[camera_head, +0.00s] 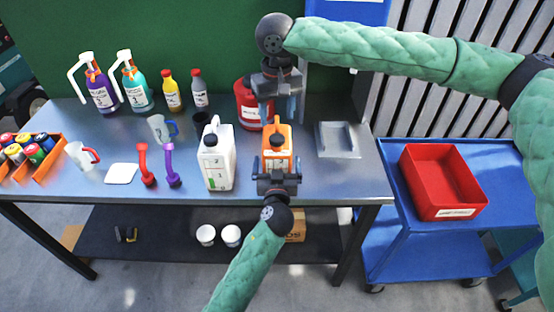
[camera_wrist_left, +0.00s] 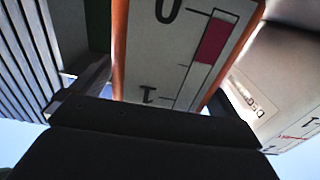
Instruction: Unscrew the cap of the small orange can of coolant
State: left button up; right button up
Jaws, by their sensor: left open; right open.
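The small orange can of coolant (camera_head: 288,135) stands upright near the right end of the steel table, with its dark cap (camera_head: 277,139) on top. My left gripper (camera_head: 277,170) is open at the near side of the can. In the left wrist view, the labelled face of the can (camera_wrist_left: 185,50) lies between the left gripper's fingers (camera_wrist_left: 165,88); I cannot tell whether they touch it. My right gripper (camera_head: 278,108) is open and empty, pointing down above and just behind the can, apart from the cap.
A white jug (camera_head: 217,165) stands close left of the can. A red canister (camera_head: 246,112) is behind it, partly hidden by my right gripper. A grey tray (camera_head: 337,140) lies to the right. A red bin (camera_head: 430,180) sits on a blue cart (camera_head: 395,235).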

pick_arm(q)
jog(key=shift+w+f, duration=0.1)
jog(key=shift+w, duration=0.35)
pick_arm(e)
jog(key=shift+w+f, duration=0.1)
